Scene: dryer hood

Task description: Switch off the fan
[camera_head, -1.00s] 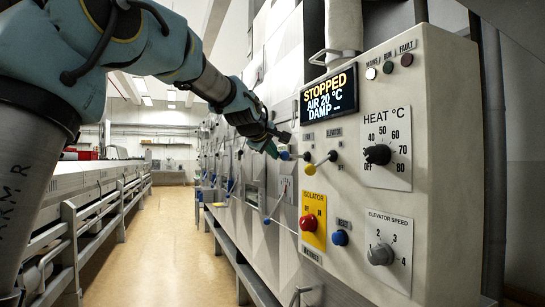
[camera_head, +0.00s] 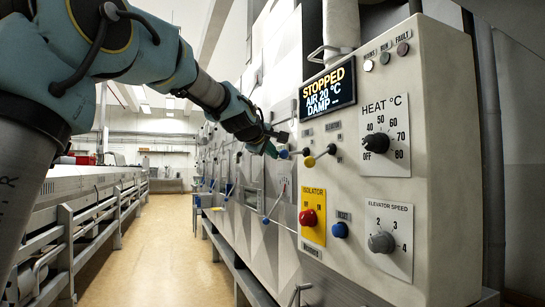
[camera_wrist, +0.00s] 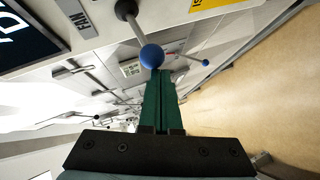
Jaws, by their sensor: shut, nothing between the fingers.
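The fan lever has a blue ball (camera_head: 283,154) at its end and sticks out to the left from the front of the control box. In the wrist view the blue ball (camera_wrist: 152,56) is on a grey rod, with a FAN label (camera_wrist: 84,24) beside the pivot. My gripper (camera_head: 272,150) is shut and empty, with its green fingertips (camera_wrist: 160,74) right at the ball. I cannot tell whether they touch it. The display (camera_head: 328,88) reads STOPPED, AIR 20 °C, DAMP.
The elevator lever with a yellow ball (camera_head: 309,161) sits just right of the fan lever. Below are the red isolator knob (camera_head: 308,218) and a blue button (camera_head: 340,230). The heat dial (camera_head: 376,143) and elevator speed dial (camera_head: 381,242) are to the right. The aisle floor (camera_head: 165,240) is clear.

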